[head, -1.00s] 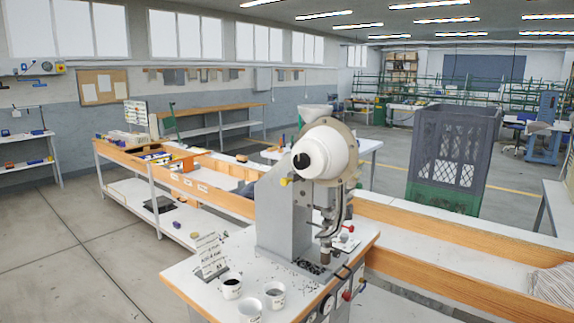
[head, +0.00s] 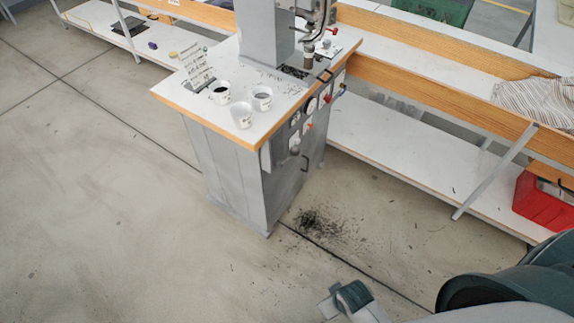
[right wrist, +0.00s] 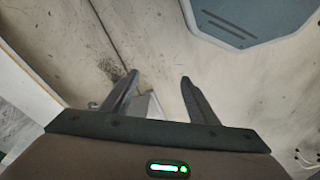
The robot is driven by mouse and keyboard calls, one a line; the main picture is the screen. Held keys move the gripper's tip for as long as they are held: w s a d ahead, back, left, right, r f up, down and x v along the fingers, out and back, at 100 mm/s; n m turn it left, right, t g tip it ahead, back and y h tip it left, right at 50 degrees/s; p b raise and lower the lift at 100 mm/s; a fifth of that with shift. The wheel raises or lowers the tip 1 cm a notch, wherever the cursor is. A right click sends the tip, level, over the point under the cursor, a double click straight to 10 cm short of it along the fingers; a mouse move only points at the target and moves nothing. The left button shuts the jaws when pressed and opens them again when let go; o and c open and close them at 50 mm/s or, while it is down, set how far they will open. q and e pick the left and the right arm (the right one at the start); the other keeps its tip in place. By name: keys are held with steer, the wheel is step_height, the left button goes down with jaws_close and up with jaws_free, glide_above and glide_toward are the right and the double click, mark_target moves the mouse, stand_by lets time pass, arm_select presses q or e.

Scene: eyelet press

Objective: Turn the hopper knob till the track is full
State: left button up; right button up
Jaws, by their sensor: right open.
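The eyelet press (head: 265,35) stands on its white-topped cabinet at the top of the head view. Only its grey column and lower tooling show. Its head, with the hopper, is cut off by the top edge, and I cannot make out the hopper knob or the track. My right gripper (right wrist: 157,76) is open and empty in the right wrist view, its two dark fingers apart above the floor. It is well away from the press head. My left gripper is not in view.
A dark spill (head: 318,222) lies on the floor before the cabinet. A long bench (head: 440,150) runs right, with a red bin (head: 543,203) below. The left floor is clear.

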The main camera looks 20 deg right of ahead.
steer(key=w+a+r+n+p, duration=0.1)
steer(key=w+r, duration=0.2)
steer(key=r, duration=0.3)
steer(key=w+a+r+n+t, duration=0.1)
steer(key=w+r, duration=0.1)
steer(key=r, duration=0.4)
steer(key=w+a+r+n+p, duration=0.1)
steer(key=w+r, duration=0.2)
steer(key=r, duration=0.3)
steer(key=w+a+r+n+t+h, duration=0.3)
steer(key=w+r+n, duration=0.4)
steer(key=w+r, duration=0.6)
steer(key=w+a+r+n+t+h, duration=0.15)
steer(key=w+a+r+n, duration=0.55)
steer(key=w, duration=1)
steer(key=w+d+r+n+t+h, duration=0.1)
steer(key=w+r+h, duration=0.2)
steer(key=r, duration=0.8)
steer(key=w+r+n+t+h, duration=0.1)
steer(key=w+r+n+h, duration=0.1)
steer(key=r, duration=1)
steer(key=w+d+r+n+t+h, duration=0.1)
steer(key=w+r+h, duration=0.3)
steer(key=r, duration=0.7)
steer(key=w, duration=0.2)
steer(key=shift+w+d+r+n+p, duration=0.3)
steer(key=shift+r+n+p, duration=0.1)
steer(key=shift+w+t+h, duration=0.1)
steer(key=shift+t+h, duration=0.15)
